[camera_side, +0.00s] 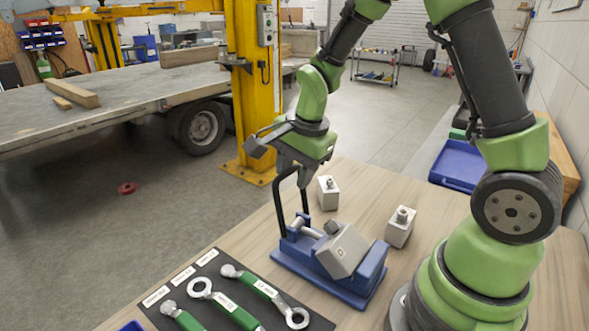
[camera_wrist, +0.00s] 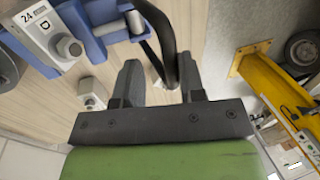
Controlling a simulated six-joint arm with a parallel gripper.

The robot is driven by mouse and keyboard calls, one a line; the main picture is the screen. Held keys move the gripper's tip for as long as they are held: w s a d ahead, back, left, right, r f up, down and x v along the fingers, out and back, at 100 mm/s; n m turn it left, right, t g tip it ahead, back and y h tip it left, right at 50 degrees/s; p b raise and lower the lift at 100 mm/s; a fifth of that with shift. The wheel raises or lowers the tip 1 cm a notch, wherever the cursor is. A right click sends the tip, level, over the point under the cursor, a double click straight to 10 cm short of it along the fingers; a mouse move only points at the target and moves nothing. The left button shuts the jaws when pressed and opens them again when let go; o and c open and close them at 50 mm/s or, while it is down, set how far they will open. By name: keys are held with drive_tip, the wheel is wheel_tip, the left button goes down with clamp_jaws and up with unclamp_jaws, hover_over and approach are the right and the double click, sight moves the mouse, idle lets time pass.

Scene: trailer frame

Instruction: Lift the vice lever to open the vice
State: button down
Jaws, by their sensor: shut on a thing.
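The blue vice (camera_side: 330,276) sits on the wooden bench with a tilted grey block (camera_side: 343,251) in it. Its black bent lever (camera_side: 279,212) stands upright at the vice's left end. My gripper (camera_side: 291,172) is at the lever's top, shut on it. In the wrist view the lever (camera_wrist: 160,32) passes between the fingers of my gripper (camera_wrist: 160,72), close to the right finger. The vice (camera_wrist: 95,40) shows at the upper left there, beside a grey block (camera_wrist: 38,32) marked 24 with a bolt head. The fingers partly hide the lever's top.
Two grey blocks with bolts (camera_side: 328,193) (camera_side: 400,228) stand behind and right of the vice. A black mat (camera_side: 205,272) with several green-handled wrenches lies in front. A blue tray (camera_side: 458,166) is at the right. A yellow lift post (camera_side: 250,100) stands beyond the bench.

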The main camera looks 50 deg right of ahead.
drive_tip(key=c, duration=1.1)
unclamp_jaws()
drive_tip(key=shift+s+a+f+g, duration=0.15)
drive_tip(key=shift+s+f+g, duration=0.15)
drive_tip(key=shift+s, duration=0.3)
drive_tip(key=shift+c, duration=0.2)
drive_tip(key=shift+r, duration=0.1)
wheel_tip(320, 180, up, 10)
drive_tip(key=s, duration=0.1)
drive_tip(key=shift+s, duration=0.3)
